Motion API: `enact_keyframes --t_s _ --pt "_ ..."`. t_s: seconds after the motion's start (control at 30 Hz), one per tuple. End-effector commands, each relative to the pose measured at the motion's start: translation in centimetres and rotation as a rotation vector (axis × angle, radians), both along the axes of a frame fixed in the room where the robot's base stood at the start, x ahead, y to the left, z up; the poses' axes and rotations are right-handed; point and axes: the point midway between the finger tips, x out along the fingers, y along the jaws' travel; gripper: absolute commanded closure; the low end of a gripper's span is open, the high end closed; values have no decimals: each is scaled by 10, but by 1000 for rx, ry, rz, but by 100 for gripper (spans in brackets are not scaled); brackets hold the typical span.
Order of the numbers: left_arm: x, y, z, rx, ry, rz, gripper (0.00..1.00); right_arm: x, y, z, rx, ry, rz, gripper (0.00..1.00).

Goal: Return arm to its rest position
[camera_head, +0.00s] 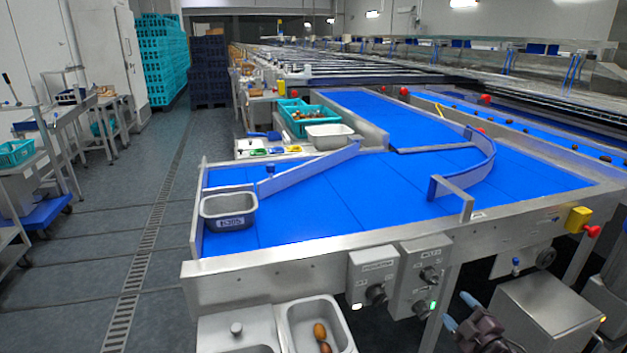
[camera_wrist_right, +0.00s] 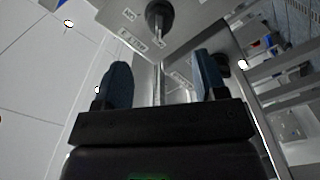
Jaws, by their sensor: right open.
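My right gripper (camera_head: 459,311) is low at the bottom right of the head view, in front of the sorting table and below its front edge. It is open, and nothing shows between its fingers. In the right wrist view the two blue-grey fingers of this gripper (camera_wrist_right: 163,76) stand wide apart, with a grey control box (camera_wrist_right: 140,22) and its dark knob beyond them. My left gripper is in neither view.
The blue belt table (camera_head: 330,205) has a metal front rail with two control boxes (camera_head: 374,272). A labelled metal pan (camera_head: 228,204) sits at its left corner. Two brown dates (camera_head: 320,331) lie in a steel bin below. A steel cabinet (camera_head: 545,312) stands right of the gripper.

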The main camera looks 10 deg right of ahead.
Motion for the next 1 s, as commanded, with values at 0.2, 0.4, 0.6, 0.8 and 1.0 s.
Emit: enact_keyframes --t_s 0.2,0.4,0.6,0.8,1.0 --pt "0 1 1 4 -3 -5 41 4 -4 3 76 47 -68 35" --pt "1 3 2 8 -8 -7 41 -8 32 11 248 110 -115 35" --pt "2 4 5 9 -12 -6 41 -57 75 -3 428 228 -156 35" --pt "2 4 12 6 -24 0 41 -129 122 -17 615 369 -200 35" --pt "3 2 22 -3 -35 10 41 -210 164 -24 776 493 -250 35"
